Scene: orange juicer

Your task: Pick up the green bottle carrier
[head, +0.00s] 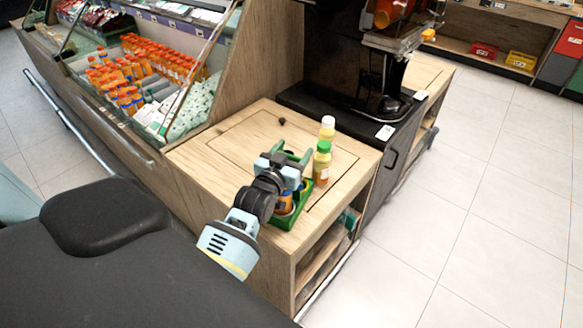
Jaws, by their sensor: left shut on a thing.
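The green bottle carrier (300,208) is on the wooden counter near its front edge, with orange-coloured items inside it. My left gripper (286,168) reaches over it from the lower left and is shut on it. The gripper and wrist hide much of the carrier, including the exact place of the grip. I cannot tell whether the carrier's base touches the counter. My right gripper is not in view.
A green-capped bottle (322,164) stands right beside the carrier, with a white-capped bottle (327,130) behind it. A small dark object (282,121) lies on the wooden counter (232,146). The black juicer (345,60) stands behind to the right. A chilled display (150,80) is at left.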

